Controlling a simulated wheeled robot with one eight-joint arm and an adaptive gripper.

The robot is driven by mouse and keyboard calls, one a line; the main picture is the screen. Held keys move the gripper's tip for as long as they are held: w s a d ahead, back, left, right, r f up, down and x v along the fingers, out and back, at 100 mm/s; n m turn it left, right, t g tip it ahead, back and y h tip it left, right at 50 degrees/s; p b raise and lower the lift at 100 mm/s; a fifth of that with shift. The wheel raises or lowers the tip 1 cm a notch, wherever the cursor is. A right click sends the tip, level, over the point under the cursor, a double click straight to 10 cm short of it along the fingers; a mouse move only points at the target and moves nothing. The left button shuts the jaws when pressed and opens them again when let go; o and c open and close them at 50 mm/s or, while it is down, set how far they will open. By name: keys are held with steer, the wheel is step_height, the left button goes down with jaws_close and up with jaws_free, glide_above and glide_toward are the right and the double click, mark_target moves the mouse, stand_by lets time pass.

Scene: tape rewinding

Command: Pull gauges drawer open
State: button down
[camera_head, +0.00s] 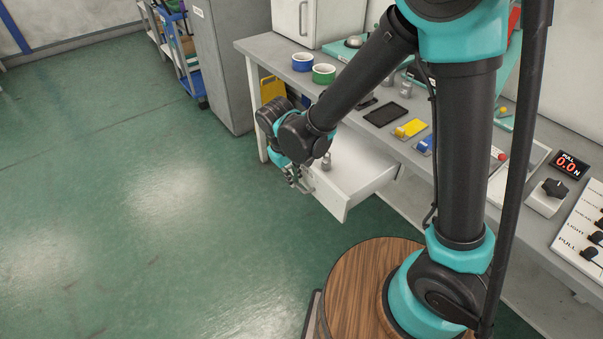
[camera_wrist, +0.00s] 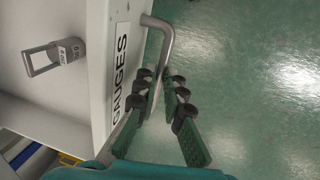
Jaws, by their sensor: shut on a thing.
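The white drawer (camera_head: 355,194) stands pulled out from under the bench, open at the top. It carries a "GAUGES" label (camera_wrist: 121,75) on its front in the wrist view. A grey bent bar handle (camera_wrist: 167,40) sticks out from that front. My gripper (camera_wrist: 165,88) is shut on the handle, with finger pads on both sides of it. In the head view my gripper (camera_head: 298,180) is at the drawer front, partly hidden by my wrist.
The grey bench top (camera_head: 398,147) bears blue (camera_head: 302,61) and green (camera_head: 324,73) rings, a black pad (camera_head: 386,114) and yellow (camera_head: 409,129) and blue blocks. A pull display (camera_head: 568,165) and switch panel (camera_head: 588,235) are at right. The green floor (camera_head: 150,220) before the drawer is clear.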

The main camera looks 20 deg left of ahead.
steer(key=shift+s+a, duration=0.1)
stand_by(0.3)
steer(key=c, duration=1.9)
jaws_free()
steer(key=shift+r, duration=0.1)
steer(key=r, duration=0.4)
steer(key=s+a+r, duration=0.1)
steer(key=r, duration=0.6)
steer(key=shift+s+a+r, duration=0.15)
steer(key=shift+s+r, duration=0.15)
steer(key=shift+s, duration=0.1)
